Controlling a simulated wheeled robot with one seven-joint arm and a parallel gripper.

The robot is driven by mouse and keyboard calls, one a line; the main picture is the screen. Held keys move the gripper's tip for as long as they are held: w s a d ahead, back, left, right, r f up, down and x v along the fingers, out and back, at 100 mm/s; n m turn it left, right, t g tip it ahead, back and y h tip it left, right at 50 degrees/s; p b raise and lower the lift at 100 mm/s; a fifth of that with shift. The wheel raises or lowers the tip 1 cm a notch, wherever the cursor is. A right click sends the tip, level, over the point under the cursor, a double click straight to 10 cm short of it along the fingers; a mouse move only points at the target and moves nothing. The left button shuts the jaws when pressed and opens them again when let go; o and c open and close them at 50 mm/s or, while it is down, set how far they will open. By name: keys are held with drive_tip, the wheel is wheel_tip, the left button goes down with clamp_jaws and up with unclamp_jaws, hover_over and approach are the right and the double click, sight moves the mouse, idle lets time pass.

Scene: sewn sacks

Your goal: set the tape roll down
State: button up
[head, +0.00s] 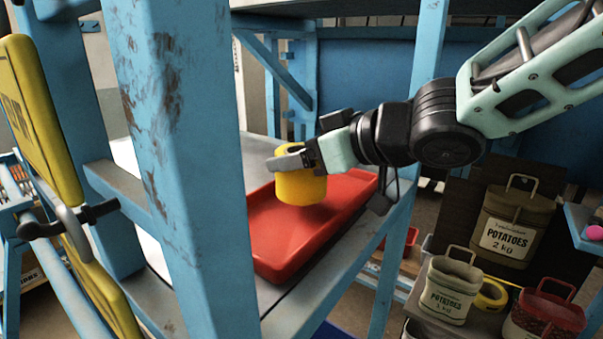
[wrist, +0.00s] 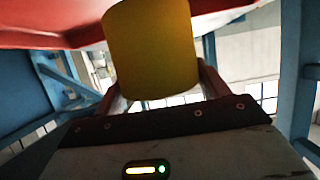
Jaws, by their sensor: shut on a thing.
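A yellow tape roll (head: 301,187) is held in my gripper (head: 296,160), which is shut on it. In the head view the roll is over the red tray (head: 275,251), near its middle. I cannot tell whether the roll's underside touches the tray floor. In the wrist view the roll (wrist: 152,50) fills the space between the fingers of my gripper (wrist: 157,85), and the red tray (wrist: 40,32) shows behind it. The tray lies on a grey shelf of a blue frame.
A blue post (head: 170,130) stands close in front, left of the tray. Potato sacks (head: 449,290) stand lower right, one in front of a dark board. Another yellow ring (head: 491,294) lies between the sacks. An upper shelf edge is above my arm.

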drive_tip(key=shift+f, duration=1.05)
drive_tip(key=shift+f, duration=0.1)
drive_tip(key=o, duration=1)
drive_tip(key=shift+r, duration=0.2)
drive_tip(key=shift+s+d, duration=0.15)
drive_tip(key=shift+d, duration=0.15)
drive_tip(key=v, duration=1.1)
drive_tip(key=shift+s+p, duration=0.15)
drive_tip(key=shift+p, duration=0.2)
